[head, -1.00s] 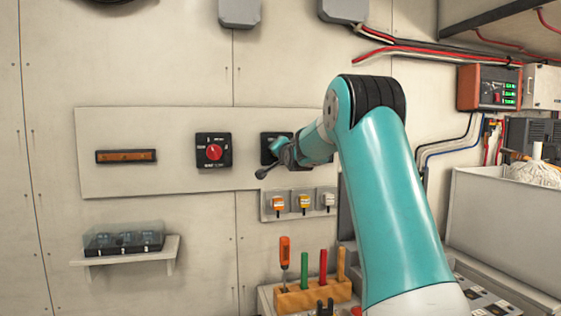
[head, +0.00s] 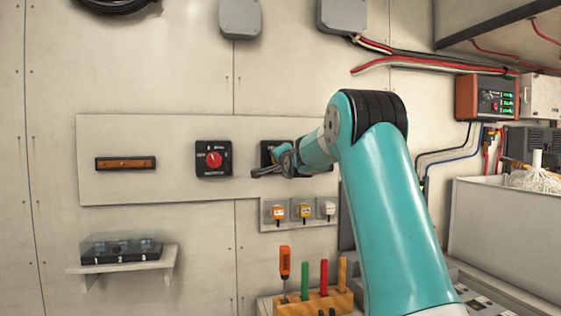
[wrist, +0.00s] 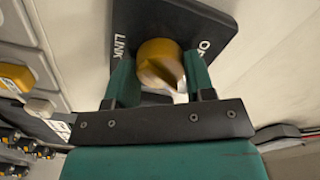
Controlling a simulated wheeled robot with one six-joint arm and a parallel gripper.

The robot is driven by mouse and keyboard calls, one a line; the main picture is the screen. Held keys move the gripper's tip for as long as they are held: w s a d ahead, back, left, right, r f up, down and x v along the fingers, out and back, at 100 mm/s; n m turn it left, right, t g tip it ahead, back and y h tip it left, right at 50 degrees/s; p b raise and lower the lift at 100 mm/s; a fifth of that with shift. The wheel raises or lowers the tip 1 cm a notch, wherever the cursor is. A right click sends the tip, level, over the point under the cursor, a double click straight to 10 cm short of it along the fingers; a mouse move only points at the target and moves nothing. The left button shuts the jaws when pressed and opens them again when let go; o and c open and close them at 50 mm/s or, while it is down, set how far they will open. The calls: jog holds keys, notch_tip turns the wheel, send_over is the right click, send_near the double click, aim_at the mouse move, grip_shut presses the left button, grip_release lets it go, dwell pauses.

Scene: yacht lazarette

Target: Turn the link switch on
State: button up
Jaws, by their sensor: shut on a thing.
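The link switch has a black square plate (wrist: 165,22) marked LINK and a yellow round knob (wrist: 158,62), seen close in the wrist view. My gripper (wrist: 160,78) has a green finger on each side of the knob and is shut on it. In the head view the link switch's black plate (head: 268,150) is on the wall panel, mostly hidden behind my gripper (head: 268,172). The plate looks tilted in the wrist view, and the knob's exact setting is hard to read.
A red rotary switch (head: 213,158) is to the left on the same panel. Several small breakers with orange and white tags (head: 303,211) are below. A tool block (head: 315,301) with upright handles stands lower down. A grey-white bin (head: 505,225) is at the right.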

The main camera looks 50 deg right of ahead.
jog(key=o, duration=0.9)
jog(key=b+v, duration=0.6)
jog(key=v, duration=1.1)
jog(key=shift+s+a, duration=0.15)
